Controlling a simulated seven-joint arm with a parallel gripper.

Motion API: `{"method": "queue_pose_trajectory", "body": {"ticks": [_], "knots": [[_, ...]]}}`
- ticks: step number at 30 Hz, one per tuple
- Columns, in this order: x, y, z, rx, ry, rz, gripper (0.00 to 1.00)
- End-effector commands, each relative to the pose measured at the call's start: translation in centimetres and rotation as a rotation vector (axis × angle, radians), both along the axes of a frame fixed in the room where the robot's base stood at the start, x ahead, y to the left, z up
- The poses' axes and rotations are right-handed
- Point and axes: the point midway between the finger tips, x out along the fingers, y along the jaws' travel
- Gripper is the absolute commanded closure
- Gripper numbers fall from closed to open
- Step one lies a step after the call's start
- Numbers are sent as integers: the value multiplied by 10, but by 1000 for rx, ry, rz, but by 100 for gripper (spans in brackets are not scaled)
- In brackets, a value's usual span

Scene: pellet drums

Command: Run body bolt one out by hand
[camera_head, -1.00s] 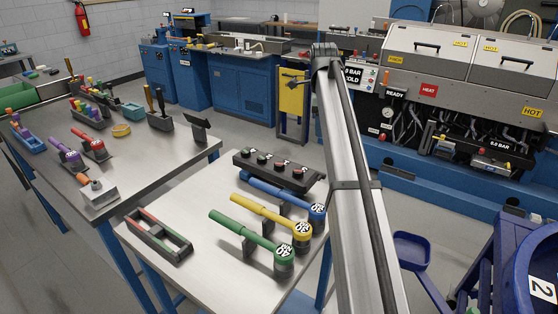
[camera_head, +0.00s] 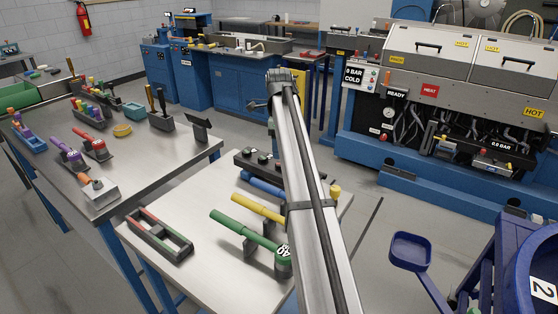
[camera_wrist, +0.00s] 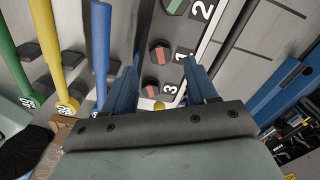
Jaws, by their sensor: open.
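A black bolt block (camera_head: 243,160) lies at the back of the near steel table, mostly hidden behind my arm in the head view. In the wrist view the block (camera_wrist: 124,22) carries hex-headed bolts beside number labels: a green one (camera_wrist: 174,6) by "2", a red one (camera_wrist: 160,52) by "1" and another red one (camera_wrist: 151,86) by "3". My gripper (camera_wrist: 162,68) is open over the block, its blue fingers either side of the red bolts, nothing seen held. Contact cannot be told. The head view hides the gripper behind my arm.
Blue (camera_head: 262,184), yellow (camera_head: 256,208) and green (camera_head: 240,229) torque wrenches lie on stands beside the block. A grey open tray (camera_head: 160,237) sits at the table's left. A blue scoop-like tray (camera_head: 411,250) stands off the table to the right.

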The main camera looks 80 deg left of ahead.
Motion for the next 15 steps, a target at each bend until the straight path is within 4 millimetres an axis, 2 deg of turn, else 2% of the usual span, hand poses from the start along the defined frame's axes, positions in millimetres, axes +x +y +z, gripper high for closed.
{"method": "queue_pose_trajectory", "body": {"ticks": [1,6,15], "knots": [[0,-1,-10,-2,0,0,43],[0,-1,-34,-1,0,0,43],[0,0,-54,1,0,0,43]]}}
